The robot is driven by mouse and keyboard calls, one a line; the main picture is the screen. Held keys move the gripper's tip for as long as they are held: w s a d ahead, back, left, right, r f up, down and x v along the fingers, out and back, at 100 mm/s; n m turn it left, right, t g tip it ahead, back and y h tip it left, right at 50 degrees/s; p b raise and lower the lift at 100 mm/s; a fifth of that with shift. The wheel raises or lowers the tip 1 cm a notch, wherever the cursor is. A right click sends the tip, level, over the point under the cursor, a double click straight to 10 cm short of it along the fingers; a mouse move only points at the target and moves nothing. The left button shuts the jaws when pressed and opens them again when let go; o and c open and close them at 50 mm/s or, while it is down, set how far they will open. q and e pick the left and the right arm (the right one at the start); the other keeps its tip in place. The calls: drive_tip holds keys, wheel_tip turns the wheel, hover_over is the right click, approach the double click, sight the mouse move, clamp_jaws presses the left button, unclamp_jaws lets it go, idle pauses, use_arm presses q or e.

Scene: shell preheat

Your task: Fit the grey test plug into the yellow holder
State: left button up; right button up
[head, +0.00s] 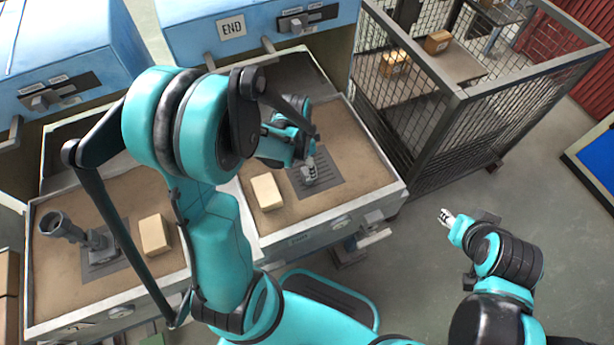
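I cannot clearly make out a yellow holder or a grey test plug. Two pale yellow blocks stand on the sandy bench tops, one on the right bench (267,192) and one on the left bench (154,235). A dark grey fixture with a cup-shaped end (55,225) stands on a plate on the left bench. My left gripper (309,173) points down over the dark slotted plate (331,178) of the right bench, right of its block; its fingers are too small to read. My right gripper (446,217) is over open floor, away from both benches.
Blue machines (258,22) stand behind the benches, one with an END sign. A wire mesh cage (440,120) with cardboard boxes (437,42) is at back right. Grey floor (425,265) is free around my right gripper. My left arm covers the gap between the benches.

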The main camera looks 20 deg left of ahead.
use_arm(q)
drive_tip(key=shift+w+d+f, duration=0.1)
drive_tip(key=shift+w+f, duration=0.05)
drive_tip(key=shift+f, duration=0.5)
drive_tip(key=f+b, duration=0.2)
drive_tip(key=f, duration=0.1)
drive_tip(key=w+f+b, duration=0.1)
drive_tip(key=f, duration=0.1)
drive_tip(key=shift+s+r, duration=0.1)
drive_tip(key=shift+r, duration=0.05)
clamp_jaws()
drive_tip(key=shift+r, duration=0.1)
